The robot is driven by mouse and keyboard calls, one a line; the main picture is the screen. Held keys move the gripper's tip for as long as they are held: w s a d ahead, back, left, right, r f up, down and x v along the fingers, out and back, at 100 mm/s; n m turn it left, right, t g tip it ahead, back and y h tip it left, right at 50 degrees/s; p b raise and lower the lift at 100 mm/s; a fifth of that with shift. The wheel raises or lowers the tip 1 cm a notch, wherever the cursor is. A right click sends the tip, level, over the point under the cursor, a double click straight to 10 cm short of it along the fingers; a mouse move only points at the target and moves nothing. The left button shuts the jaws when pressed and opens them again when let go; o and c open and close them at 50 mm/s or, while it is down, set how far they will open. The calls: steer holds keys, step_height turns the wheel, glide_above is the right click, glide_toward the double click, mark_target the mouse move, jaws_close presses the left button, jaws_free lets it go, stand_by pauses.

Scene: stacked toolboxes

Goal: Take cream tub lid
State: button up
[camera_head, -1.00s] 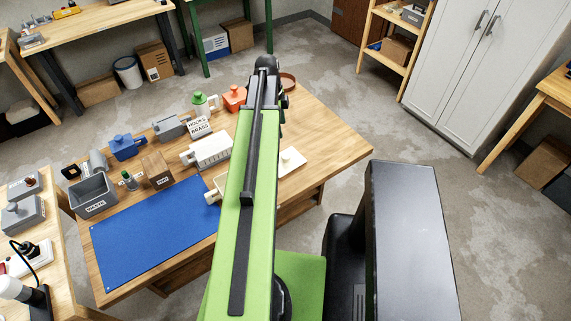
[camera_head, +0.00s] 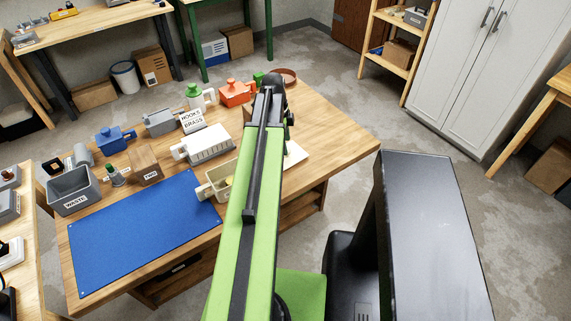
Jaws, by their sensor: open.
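The cream open tub (camera_head: 213,190) stands on the wooden table at the right end of the blue mat. My arm's green link hides its right part, and something yellow shows inside. A flat cream piece (camera_head: 295,154), which looks like the tub lid, lies on the table just right of my arm. My arm covers its left part. A second cream box with a ribbed top and handles (camera_head: 205,144) stands behind the tub.
A blue mat (camera_head: 140,235) covers the table's front left. The table's right side (camera_head: 335,135) is bare.

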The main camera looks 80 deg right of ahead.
steer(key=f+b, duration=0.2)
steer(key=f, duration=0.1)
steer(key=f+b, duration=0.1)
steer(key=shift+s+f, duration=0.2)
steer(key=shift+s, duration=0.05)
steer(key=shift+r, duration=0.2)
jaws_close()
